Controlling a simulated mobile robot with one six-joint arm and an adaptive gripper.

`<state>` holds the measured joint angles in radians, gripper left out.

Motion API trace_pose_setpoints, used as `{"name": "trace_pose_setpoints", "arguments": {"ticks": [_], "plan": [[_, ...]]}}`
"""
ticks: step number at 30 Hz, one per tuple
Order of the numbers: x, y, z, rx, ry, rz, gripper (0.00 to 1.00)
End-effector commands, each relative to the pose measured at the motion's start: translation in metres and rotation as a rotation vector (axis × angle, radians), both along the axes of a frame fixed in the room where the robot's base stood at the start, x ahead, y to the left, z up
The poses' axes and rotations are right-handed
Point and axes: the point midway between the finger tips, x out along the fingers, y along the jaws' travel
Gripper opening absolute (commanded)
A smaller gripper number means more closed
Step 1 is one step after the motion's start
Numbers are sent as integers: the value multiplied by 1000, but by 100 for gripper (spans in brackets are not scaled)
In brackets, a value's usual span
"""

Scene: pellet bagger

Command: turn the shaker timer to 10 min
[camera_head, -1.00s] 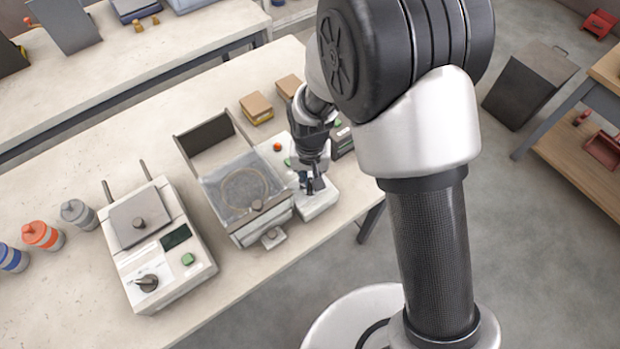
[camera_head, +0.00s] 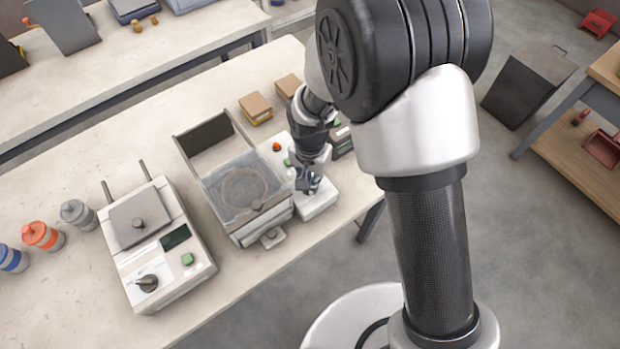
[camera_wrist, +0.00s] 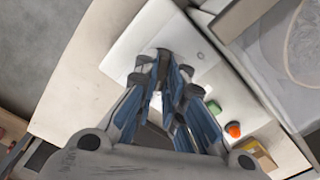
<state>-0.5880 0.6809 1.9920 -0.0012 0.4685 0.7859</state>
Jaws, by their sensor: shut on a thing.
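The shaker's white control box (camera_head: 319,207) stands at the table's front right, beside the sieve tray. It also shows in the wrist view (camera_wrist: 128,42), with a green button (camera_wrist: 215,106) and a red button (camera_wrist: 233,129) on the same unit. My gripper (camera_head: 309,188) points down onto the box top. In the wrist view my gripper (camera_wrist: 165,68) is shut on the timer knob, which the fingertips mostly hide. The dial's marks and the pointer's setting cannot be read.
The sieve tray (camera_head: 262,222) stands directly left of the box. Further left is a white device (camera_head: 205,262) with a black knob and a green button. Sample blocks (camera_head: 256,106) lie behind. The table's front edge is close to the box.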

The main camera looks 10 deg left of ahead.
Motion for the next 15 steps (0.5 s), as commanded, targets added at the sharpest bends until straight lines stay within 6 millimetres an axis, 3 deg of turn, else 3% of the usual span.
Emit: {"name": "trace_pose_setpoints", "arguments": {"ticks": [6, 7, 15], "plan": [[0, 0, 0, 1, 0, -6, 0], [0, 0, 0, 1, 1, -6, 12], [0, 0, 0, 1, 1, -3, 30]]}}
